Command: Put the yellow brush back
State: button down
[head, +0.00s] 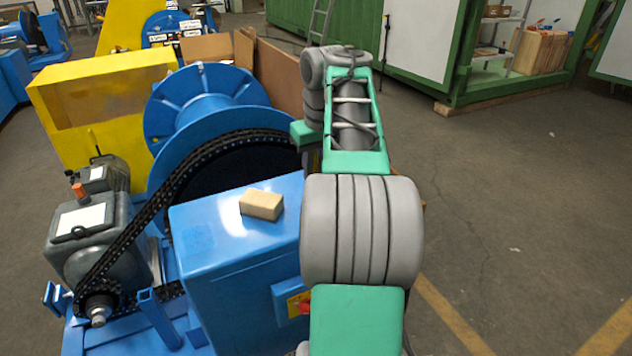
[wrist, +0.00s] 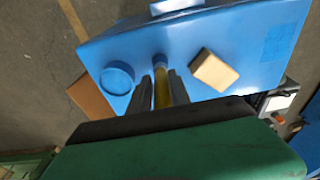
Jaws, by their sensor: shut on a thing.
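In the wrist view my gripper (wrist: 162,82) is shut on the yellow brush (wrist: 162,92), a narrow yellow strip upright between the two dark fingers. A blue-grey end (wrist: 160,61) shows just beyond the fingertips. The brush is over or on the blue cabinet top (wrist: 215,32); I cannot tell whether it touches. A round blue raised disc or cup (wrist: 117,77) is just left of the fingers. In the head view my arm hides the gripper and the brush.
A tan block (head: 261,204) lies on the blue cabinet (head: 235,255); it also shows right of my fingers in the wrist view (wrist: 213,70). A black chain (head: 150,215), blue drum (head: 205,95) and grey motor (head: 90,235) stand left. The floor at right is clear.

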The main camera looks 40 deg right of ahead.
jog(key=shift+f, duration=0.6)
jog(key=c, duration=1.7)
grip_release()
jog(key=shift+a+f, duration=0.1)
jog(key=o, duration=0.5)
